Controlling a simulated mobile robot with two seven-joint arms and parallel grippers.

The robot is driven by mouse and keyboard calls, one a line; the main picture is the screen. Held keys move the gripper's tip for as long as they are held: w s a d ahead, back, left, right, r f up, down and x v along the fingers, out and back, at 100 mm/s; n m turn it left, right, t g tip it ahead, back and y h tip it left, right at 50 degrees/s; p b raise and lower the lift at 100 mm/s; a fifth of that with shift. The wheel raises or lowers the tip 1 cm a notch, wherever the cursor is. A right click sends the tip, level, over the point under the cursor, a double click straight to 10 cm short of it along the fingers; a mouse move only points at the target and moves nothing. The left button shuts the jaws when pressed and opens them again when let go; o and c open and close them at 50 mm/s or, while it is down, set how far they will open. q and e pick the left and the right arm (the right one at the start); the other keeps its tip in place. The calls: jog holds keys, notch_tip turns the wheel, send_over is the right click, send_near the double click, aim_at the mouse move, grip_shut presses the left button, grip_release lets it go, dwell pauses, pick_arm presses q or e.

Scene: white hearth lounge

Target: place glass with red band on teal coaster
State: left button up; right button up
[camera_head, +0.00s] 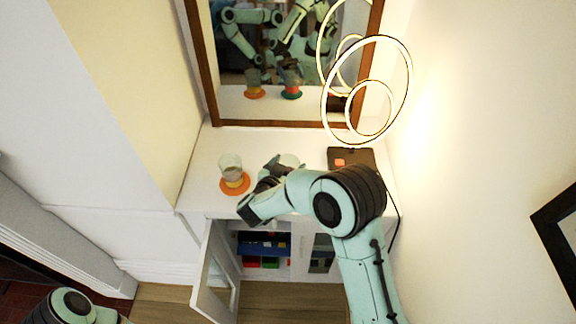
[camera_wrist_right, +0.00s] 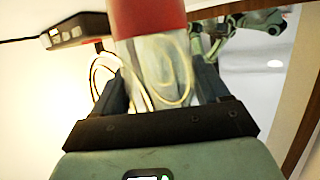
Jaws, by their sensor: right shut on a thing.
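My right gripper (camera_head: 277,170) is over the white cabinet top and shut on the glass with the red band. In the head view the glass (camera_head: 289,160) shows only a pale rim behind the gripper. In the right wrist view its clear body (camera_wrist_right: 160,65) is between the fingers, with the red band (camera_wrist_right: 148,15) at the picture's top. The teal coaster shows directly in neither view; the arm hides that spot. The mirror shows a teal disc (camera_head: 291,96) just below the red band; I cannot tell whether they touch. My left gripper is out of view.
Another clear glass (camera_head: 231,164) with a yellowish band stands on an orange coaster (camera_head: 235,188) left of my right gripper. A dark box (camera_head: 350,157) and a ringed lamp (camera_head: 366,90) are at the back right. A mirror (camera_head: 290,123) stands behind. A cabinet door (camera_head: 213,270) hangs open below.

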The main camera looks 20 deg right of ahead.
jog(key=shift+f, duration=0.2)
jog(key=o, duration=1.5)
jog(key=shift+o, duration=0.2)
jog(key=shift+r, duration=0.1)
jog(key=shift+r, duration=0.25)
jog(key=b+v, duration=0.1)
jog(key=v, duration=1.1)
jog(key=shift+a+f, duration=0.1)
jog(key=shift+f, duration=0.05)
